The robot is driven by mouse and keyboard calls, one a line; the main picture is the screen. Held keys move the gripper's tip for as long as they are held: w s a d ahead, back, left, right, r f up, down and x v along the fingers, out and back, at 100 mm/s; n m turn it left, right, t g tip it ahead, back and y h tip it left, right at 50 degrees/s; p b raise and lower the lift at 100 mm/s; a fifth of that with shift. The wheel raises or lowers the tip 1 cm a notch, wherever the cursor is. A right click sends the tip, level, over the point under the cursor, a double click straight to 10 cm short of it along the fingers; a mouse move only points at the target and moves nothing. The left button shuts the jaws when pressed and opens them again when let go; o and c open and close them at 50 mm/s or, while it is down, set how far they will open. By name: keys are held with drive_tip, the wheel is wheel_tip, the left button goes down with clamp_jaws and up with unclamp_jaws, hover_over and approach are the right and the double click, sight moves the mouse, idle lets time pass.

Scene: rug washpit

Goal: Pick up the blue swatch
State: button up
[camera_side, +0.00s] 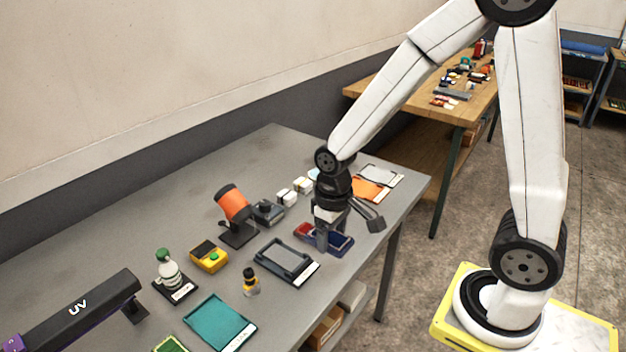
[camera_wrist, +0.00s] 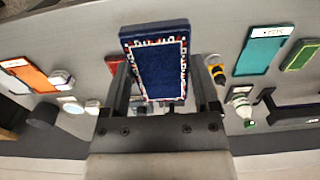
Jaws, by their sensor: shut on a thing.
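The blue swatch (camera_wrist: 160,72) has a dark blue middle and a patterned red and white border. In the wrist view it lies between the two fingers of my gripper (camera_wrist: 162,82), which is shut on it. In the side view my gripper (camera_side: 328,242) points down near the table's right front edge. Part of the blue swatch (camera_side: 341,243) shows beside the fingers, and the rest is hidden behind them. I cannot tell whether it is clear of the table.
A red piece (camera_side: 304,230) is close on the left. A grey tray (camera_side: 283,259) stands left of my gripper, with an orange swatch (camera_side: 368,190) behind it. A teal swatch (camera_side: 219,322), a yellow box (camera_side: 209,256) and an orange device (camera_side: 233,204) are further left on the table.

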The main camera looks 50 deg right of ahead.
drive_tip(key=shift+s+r, duration=0.15)
drive_tip(key=shift+s, duration=0.25)
idle(0.5)
drive_tip(key=shift+w+d, duration=0.4)
drive_tip(key=shift+w, duration=0.2)
drive_tip(key=w+d, duration=0.8)
drive_tip(key=w+d+f, duration=0.1)
drive_tip(key=d+f, duration=0.1)
drive_tip(key=d, duration=0.7)
drive_tip(key=w+d+f, duration=0.2)
drive_tip(key=d+f, duration=0.1)
drive_tip(key=d, duration=0.7)
drive_tip(key=w+d+f, duration=0.2)
drive_tip(key=d, duration=0.7)
drive_tip(key=shift+d+f, duration=0.15)
drive_tip(key=shift+d, duration=0.15)
drive_tip(key=shift+s+d+f, duration=0.1)
drive_tip(key=shift+d+f, duration=0.05)
drive_tip(key=shift+d, duration=0.45)
